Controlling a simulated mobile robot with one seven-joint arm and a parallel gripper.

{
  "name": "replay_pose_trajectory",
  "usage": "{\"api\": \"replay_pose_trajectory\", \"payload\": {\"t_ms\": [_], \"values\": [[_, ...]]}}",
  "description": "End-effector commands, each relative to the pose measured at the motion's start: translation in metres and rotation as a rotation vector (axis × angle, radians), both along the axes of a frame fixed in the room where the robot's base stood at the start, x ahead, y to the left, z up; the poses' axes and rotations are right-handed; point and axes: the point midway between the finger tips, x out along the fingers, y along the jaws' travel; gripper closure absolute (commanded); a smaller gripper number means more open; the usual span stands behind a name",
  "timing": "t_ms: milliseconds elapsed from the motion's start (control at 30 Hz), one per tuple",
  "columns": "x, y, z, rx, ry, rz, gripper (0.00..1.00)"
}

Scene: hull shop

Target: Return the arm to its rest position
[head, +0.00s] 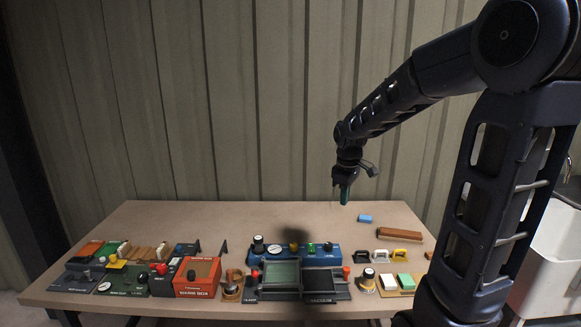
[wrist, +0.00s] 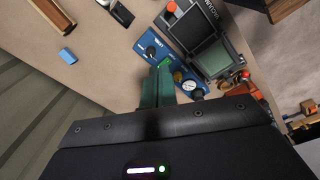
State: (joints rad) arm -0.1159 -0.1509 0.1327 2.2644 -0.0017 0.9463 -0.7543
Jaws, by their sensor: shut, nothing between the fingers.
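My gripper (head: 345,192) hangs from my arm above the back of the table (head: 180,222), pointing down, apart from everything on it. In the wrist view my gripper (wrist: 158,85) shows as green fingers held together, with nothing seen between them. Below it in that view lies the blue panel (wrist: 150,48) with a knob and a gauge. The same blue panel (head: 300,260) stands at the middle of the table in the head view. My arm reaches in from the right, bent at the elbow.
Several devices crowd the table's left and front, including a red box (head: 197,279) and a dark screen unit (head: 325,283). A small blue block (head: 365,218) and a brown wooden-topped bar (head: 386,237) lie at the right. A ribbed wall (head: 240,110) stands close behind. The back left tabletop is clear.

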Motion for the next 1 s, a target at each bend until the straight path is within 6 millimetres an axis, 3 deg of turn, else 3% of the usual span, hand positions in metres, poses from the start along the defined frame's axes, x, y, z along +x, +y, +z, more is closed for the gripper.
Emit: {"api": "replay_pose_trajectory", "payload": {"t_ms": [200, 433, 800, 1000], "values": [[-0.04, -0.033, 0.028, 0.029, -0.08, -0.236, 1.0], [-0.085, -0.063, 0.048, 0.079, -0.157, -0.483, 1.0], [-0.155, -0.097, 0.059, 0.192, -0.262, -0.851, 1.0], [-0.174, -0.106, 0.058, 0.233, -0.288, -0.958, 1.0]]}}
